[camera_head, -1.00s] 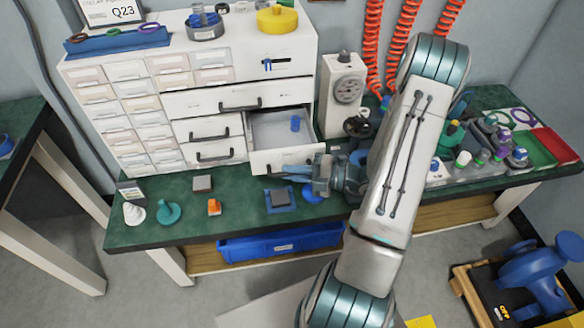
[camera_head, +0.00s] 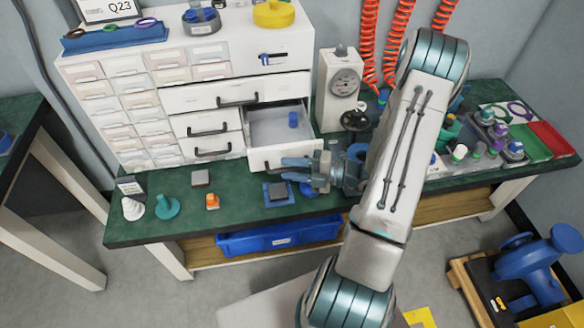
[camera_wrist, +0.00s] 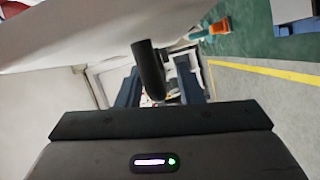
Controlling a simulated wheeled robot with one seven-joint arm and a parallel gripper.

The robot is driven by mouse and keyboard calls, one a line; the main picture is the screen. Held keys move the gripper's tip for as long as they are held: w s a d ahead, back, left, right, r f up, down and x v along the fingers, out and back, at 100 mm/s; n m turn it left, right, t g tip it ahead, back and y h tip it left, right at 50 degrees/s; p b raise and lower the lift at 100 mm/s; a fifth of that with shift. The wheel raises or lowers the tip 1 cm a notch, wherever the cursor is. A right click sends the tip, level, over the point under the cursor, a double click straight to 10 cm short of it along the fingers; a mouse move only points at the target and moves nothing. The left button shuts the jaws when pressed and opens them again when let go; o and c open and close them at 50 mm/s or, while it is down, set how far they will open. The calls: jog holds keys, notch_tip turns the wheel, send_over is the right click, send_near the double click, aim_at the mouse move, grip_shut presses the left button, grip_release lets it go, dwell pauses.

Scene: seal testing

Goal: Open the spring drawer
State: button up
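A white drawer (camera_head: 268,157) in the lower right of the cabinet (camera_head: 205,98) is pulled open, and a small blue piece (camera_head: 293,119) stands inside it. No readable label shows whether this is the spring drawer. My gripper (camera_head: 290,169) is at the open drawer's front, its two blue fingers apart. In the wrist view, a black handle (camera_wrist: 149,70) on the white drawer front lies between the spread fingers (camera_wrist: 160,88). The fingers do not appear closed on it. My gripper partly hides the drawer front in the head view.
Closed drawers with black handles, such as one at the left (camera_head: 212,152), surround the open one. A white gauge device (camera_head: 340,85) stands close on the right. A dark block on a blue pad (camera_head: 277,192) and an orange piece (camera_head: 212,201) lie on the green bench top (camera_head: 240,212).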

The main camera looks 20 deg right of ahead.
jog(key=v, duration=1.3)
jog(key=shift+s+d, duration=0.2)
jog(key=shift+s, duration=0.05)
